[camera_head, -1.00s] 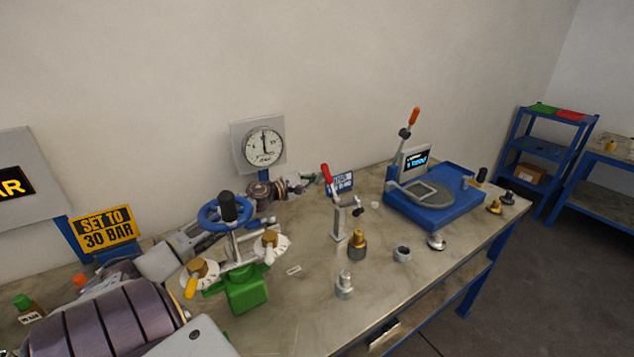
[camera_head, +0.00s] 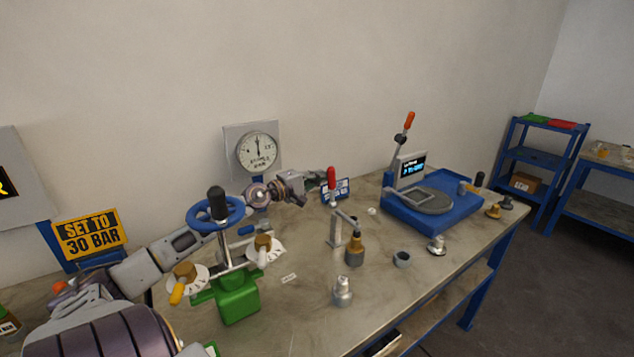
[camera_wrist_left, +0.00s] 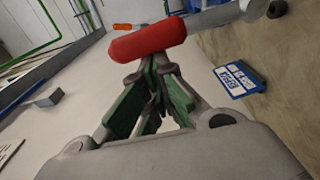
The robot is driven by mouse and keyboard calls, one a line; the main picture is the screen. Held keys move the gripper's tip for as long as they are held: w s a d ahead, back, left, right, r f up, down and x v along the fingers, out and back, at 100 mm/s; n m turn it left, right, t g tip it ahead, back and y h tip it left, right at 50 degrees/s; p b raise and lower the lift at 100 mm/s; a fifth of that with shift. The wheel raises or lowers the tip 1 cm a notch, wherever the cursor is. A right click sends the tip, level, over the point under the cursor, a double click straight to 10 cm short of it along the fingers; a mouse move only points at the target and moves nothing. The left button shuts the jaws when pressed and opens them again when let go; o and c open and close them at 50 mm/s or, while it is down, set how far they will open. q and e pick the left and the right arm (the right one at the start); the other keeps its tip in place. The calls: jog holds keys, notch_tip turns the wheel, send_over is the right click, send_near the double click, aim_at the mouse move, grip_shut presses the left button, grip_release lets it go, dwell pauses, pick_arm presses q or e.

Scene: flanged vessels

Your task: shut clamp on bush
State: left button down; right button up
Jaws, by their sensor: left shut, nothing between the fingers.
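The toggle clamp stands on a grey post (camera_head: 336,228) on the bench, with its red handle (camera_head: 332,179) nearly upright. Its bar slants down to the right, with its end at or just above a brass-and-grey fitting (camera_head: 354,252), perhaps the bush; contact is unclear. A grey ring (camera_head: 402,259) stands apart to the right. My left gripper (camera_head: 318,174) is shut and empty, its fingertips beside the handle. In the left wrist view the red handle (camera_wrist_left: 148,41) crosses just past the closed fingertips (camera_wrist_left: 158,66), touching or nearly touching them. My right gripper is not seen.
A green valve stand (camera_head: 238,300) with a blue handwheel (camera_head: 214,213) is in front of my left arm. A blue-and-white card (camera_head: 343,188) stands behind the clamp. A silver fitting (camera_head: 342,292) is in front. A blue test stand (camera_head: 432,210) is at right.

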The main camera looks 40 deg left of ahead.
pick_arm(q)
jog(key=shift+s+d+r+m, duration=0.15)
jog(key=shift+d+m, duration=0.25)
jog(key=shift+m, duration=0.1)
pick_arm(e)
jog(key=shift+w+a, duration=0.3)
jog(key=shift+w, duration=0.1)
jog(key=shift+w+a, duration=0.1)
